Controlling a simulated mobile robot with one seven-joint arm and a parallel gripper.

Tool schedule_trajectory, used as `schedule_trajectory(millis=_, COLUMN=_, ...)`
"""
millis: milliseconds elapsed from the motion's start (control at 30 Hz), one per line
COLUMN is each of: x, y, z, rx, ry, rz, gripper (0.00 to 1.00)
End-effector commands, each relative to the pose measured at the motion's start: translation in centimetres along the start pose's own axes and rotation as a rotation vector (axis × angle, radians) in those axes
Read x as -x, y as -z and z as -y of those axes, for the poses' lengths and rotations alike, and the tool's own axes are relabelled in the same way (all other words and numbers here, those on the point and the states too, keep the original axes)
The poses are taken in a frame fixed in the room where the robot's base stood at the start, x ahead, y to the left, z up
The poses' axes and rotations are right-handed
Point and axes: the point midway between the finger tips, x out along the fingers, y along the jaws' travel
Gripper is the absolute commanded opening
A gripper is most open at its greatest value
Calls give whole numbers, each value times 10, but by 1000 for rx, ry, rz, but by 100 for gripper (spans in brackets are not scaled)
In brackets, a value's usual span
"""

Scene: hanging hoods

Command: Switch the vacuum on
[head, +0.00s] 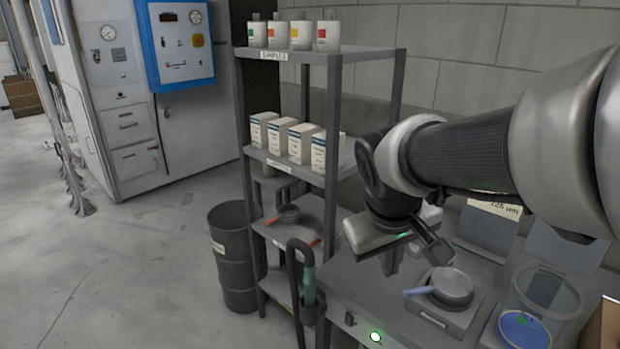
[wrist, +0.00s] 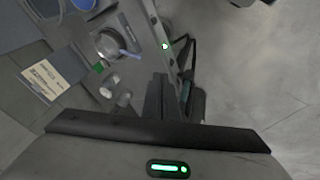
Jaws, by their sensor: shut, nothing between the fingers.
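A vacuum hose with a black curved tube and a teal grip (head: 309,287) hangs at the left end of the grey bench (head: 345,283). Dark tubing with a bit of teal (wrist: 186,92) also shows in the wrist view. A round green-lit button (head: 375,337) is on the bench's front edge, with a small dark knob (head: 349,319) left of it. The lit button also shows in the wrist view (wrist: 165,45). I cannot tell which control belongs to the vacuum. My gripper (head: 391,267) is shut and empty above the bench, apart from the button; its dark fingers (wrist: 158,82) show in the wrist view.
A pan with a blue handle (head: 452,287) sits on a plate on the bench. A clear container (head: 545,292) and a blue round lid (head: 524,329) are to the right. A shelf rack (head: 335,110) with bottles and boxes stands behind. A dark barrel (head: 235,258) and open floor are left.

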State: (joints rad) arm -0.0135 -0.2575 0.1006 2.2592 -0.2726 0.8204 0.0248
Motion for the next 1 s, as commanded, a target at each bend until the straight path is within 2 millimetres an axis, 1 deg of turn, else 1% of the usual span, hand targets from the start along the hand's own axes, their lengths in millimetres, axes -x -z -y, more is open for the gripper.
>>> schedule_trajectory(millis=33, x=-35, y=7, z=8, rx=44, ry=-8, rz=23, gripper=0)
schedule_trajectory(millis=167, x=-95, y=30, z=21, rx=154, ry=-29, rz=59, gripper=0)
schedule_trajectory(millis=200, x=-116, y=37, z=27, rx=188, ry=-32, rz=69, gripper=0)
schedule_trajectory(millis=267, x=-146, y=46, z=36, rx=238, ry=-34, rz=82, gripper=0)
schedule_trajectory(millis=300, x=-168, y=51, z=43, rx=273, ry=-33, rz=90, gripper=0)
schedule_trajectory(millis=333, x=-184, y=55, z=49, rx=298, ry=-33, rz=94, gripper=0)
schedule_trajectory(millis=367, x=-200, y=58, z=55, rx=323, ry=-31, rz=100, gripper=0)
schedule_trajectory(millis=400, x=-222, y=62, z=63, rx=355, ry=-28, rz=107, gripper=0)
schedule_trajectory(millis=467, x=-253, y=67, z=76, rx=400, ry=-21, rz=113, gripper=0)
schedule_trajectory(millis=500, x=-272, y=70, z=84, rx=427, ry=-15, rz=117, gripper=0)
schedule_trajectory(millis=600, x=-314, y=73, z=104, rx=484, ry=-1, rz=124, gripper=0)
schedule_trajectory(millis=700, x=-344, y=75, z=118, rx=524, ry=11, rz=127, gripper=0)
schedule_trajectory(millis=800, x=-361, y=75, z=127, rx=549, ry=19, rz=128, gripper=0)
schedule_trajectory(millis=900, x=-368, y=76, z=131, rx=559, ry=23, rz=128, gripper=0)
schedule_trajectory(millis=1000, x=-368, y=76, z=131, rx=561, ry=23, rz=128, gripper=0)
